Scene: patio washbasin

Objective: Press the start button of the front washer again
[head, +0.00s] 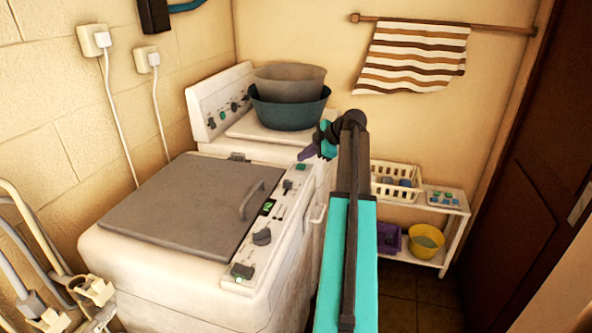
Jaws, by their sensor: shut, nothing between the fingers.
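The front washer (105,250) is a white top-loader with a shut grey lid (185,205). Its control strip (280,215) runs along the right side, with a dark knob (262,237), a lit green display (268,207) and a dark switch (287,186). A green button (301,167) sits at the far end of the strip, and a greenish part (242,271) at the near end. I cannot read which is the start button. My gripper (306,154) is shut and empty, its dark tip just above the far green button. I cannot tell whether it touches.
A second white washer (220,97) behind carries stacked basins (290,105). A low shelf (445,200) with a white basket (397,182) and a yellow bucket (426,240) stands right. Floor (430,295) near the door looks clear.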

